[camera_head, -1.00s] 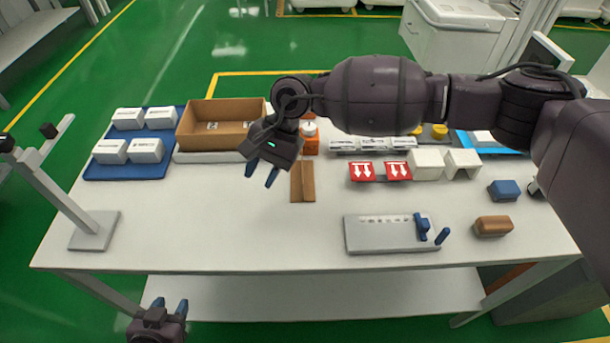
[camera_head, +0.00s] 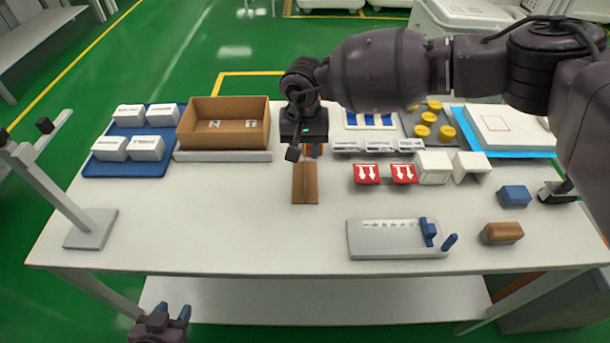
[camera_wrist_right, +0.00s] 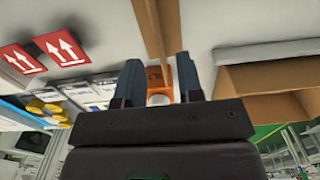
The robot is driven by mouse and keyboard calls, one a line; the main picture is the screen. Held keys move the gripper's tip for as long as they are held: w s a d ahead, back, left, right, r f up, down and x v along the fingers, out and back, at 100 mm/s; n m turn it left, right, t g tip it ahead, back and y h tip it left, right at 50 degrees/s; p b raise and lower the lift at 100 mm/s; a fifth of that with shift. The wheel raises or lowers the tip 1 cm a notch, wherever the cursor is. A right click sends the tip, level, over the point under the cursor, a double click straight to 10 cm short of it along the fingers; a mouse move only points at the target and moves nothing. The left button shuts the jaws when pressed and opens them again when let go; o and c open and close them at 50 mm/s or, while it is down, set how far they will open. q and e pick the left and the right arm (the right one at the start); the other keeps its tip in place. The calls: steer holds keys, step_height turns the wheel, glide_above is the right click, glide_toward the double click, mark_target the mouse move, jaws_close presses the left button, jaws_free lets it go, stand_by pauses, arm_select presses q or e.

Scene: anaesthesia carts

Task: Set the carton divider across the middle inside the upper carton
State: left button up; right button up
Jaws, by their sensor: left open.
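The open brown carton (camera_head: 201,137) stands on a grey slab at the back left of the table; part of it shows in the right wrist view (camera_wrist_right: 285,78). The brown carton divider (camera_head: 305,186) lies on the table to the right of and nearer than the carton. In the right wrist view the divider (camera_wrist_right: 157,22) lies beyond the fingertips. My right gripper (camera_head: 303,153) is above the table by the divider's far end, open and empty, its fingers apart in the wrist view (camera_wrist_right: 158,66). My left gripper (camera_head: 173,311) is open and empty, off the table's front edge.
An orange object (camera_wrist_right: 160,78) shows between my right fingers. A blue tray (camera_head: 100,168) with white boxes is left of the carton. Red arrow cards (camera_head: 385,173), white boxes (camera_head: 433,167) and a grey fixture (camera_head: 380,238) are to the right.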

steer(key=shift+d+f, duration=0.1)
steer(key=shift+f, duration=2.55)
steer(key=shift+s, duration=0.1)
jaws_close()
